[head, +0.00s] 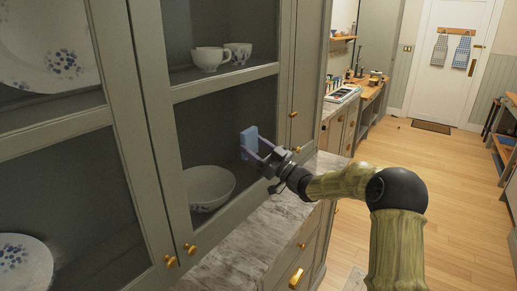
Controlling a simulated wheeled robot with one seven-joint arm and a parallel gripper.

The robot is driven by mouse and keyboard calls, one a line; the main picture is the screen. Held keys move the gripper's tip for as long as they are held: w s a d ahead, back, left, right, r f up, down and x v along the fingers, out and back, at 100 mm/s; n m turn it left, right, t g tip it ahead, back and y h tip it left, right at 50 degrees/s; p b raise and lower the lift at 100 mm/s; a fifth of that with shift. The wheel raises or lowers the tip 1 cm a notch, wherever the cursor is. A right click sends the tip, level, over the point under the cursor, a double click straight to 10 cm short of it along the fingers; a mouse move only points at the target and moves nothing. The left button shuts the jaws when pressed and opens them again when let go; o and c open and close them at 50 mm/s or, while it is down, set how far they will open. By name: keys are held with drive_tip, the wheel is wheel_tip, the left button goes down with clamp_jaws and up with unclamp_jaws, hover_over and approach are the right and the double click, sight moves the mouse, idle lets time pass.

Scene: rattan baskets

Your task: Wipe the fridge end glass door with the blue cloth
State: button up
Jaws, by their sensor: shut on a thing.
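My gripper (259,153) is shut on a blue cloth (248,141), which looks like a small folded block. It holds the cloth up against or just in front of the glass door (220,125) of a grey-green cabinet, at the lower right pane. I cannot tell whether cloth and glass touch. Through that door I see a white bowl (210,187) below and white cups (211,58) on the shelf above. My arm reaches in from the lower right.
A marble counter (250,229) runs below the door. Brass knobs (190,249) stick out from the door frames. A left glass door shows blue-patterned plates (24,264). Wooden floor (420,165) lies open at the right, towards a white door (452,62).

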sight(229, 150)
drive_tip(key=shift+s+a, duration=0.4)
drive_tip(key=shift+s+a+f+b, duration=0.1)
drive_tip(key=shift+s+a+b, duration=0.3)
drive_tip(key=shift+s+b, duration=0.2)
drive_tip(key=shift+s+a+b, duration=0.4)
drive_tip(key=shift+s+b, duration=0.1)
drive_tip(key=shift+s, duration=0.1)
drive_tip(key=shift+s+a, duration=0.15)
drive_tip(key=shift+s, duration=0.05)
drive_tip(key=shift+s+a+b, duration=1)
drive_tip(key=shift+s+a, duration=0.05)
drive_tip(key=shift+s, duration=0.15)
drive_tip(key=shift+s+a, duration=0.1)
